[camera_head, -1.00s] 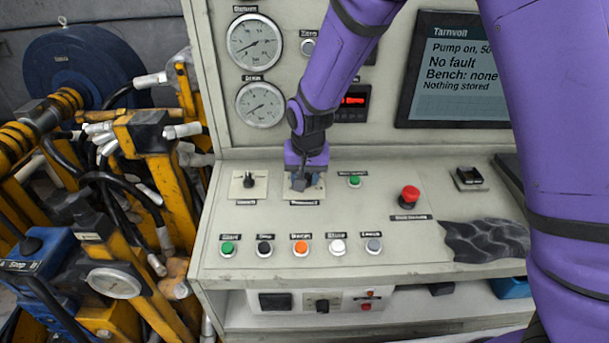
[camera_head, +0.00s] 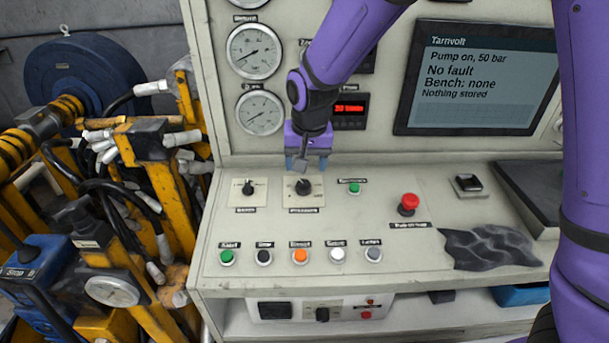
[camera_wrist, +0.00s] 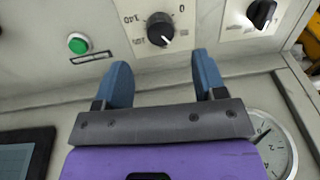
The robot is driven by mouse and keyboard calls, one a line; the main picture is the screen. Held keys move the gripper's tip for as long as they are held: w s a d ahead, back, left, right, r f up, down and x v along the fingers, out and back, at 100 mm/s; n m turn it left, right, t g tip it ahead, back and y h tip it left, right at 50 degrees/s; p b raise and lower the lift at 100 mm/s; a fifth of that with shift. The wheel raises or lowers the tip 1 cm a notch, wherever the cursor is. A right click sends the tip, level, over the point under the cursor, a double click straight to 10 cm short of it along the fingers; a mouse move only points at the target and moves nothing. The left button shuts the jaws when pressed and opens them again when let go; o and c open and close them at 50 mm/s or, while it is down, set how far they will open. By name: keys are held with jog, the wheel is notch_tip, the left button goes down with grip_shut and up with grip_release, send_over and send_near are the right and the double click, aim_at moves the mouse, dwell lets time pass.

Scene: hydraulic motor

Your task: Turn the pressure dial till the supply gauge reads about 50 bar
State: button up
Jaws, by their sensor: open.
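The pressure dial (camera_head: 304,187) is a black knob on a pale square plate on the sloped console, and it also shows in the wrist view (camera_wrist: 160,28) with a printed scale around it. My gripper (camera_head: 306,168) is open and empty, just above and behind the dial, apart from it. Its blue fingers (camera_wrist: 164,72) stand on either side below the dial in the wrist view. The screen (camera_head: 480,78) reads "Pump on, 50 bar", "No fault". The upper gauge (camera_head: 255,51) and lower gauge (camera_head: 260,112) have needles; I cannot tell which is the supply gauge.
A second black knob (camera_head: 249,187) sits left of the dial. A green button (camera_head: 354,188) and a red mushroom button (camera_head: 408,203) are to the right. A row of several buttons (camera_head: 300,256) runs in front. A dark cloth (camera_head: 488,247) lies at the right.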

jog(key=r, duration=0.3)
jog(key=shift+s+d+r, duration=0.1)
jog(key=shift+s+r, duration=0.15)
jog(key=s+d+r+t, duration=0.1)
jog(key=s+d+r, duration=0.3)
jog(key=d+r, duration=0.3)
jog(key=s+d+r, duration=0.3)
jog(key=d+r, duration=0.3)
jog(key=d, duration=0.2)
jog(key=s+d+r+t, duration=0.1)
jog(key=s+d+r, duration=0.1)
jog(key=s+d, duration=0.3)
jog(key=s+d+r+t, duration=0.1)
jog(key=s+d, duration=0.5)
jog(key=s, duration=0.7)
jog(key=shift+d+r+h, duration=0.15)
jog(key=shift+r+h, duration=0.15)
jog(key=shift+r, duration=0.25)
jog(key=shift+w, duration=0.1)
jog(key=shift+c, duration=0.2)
dwell(1.0)
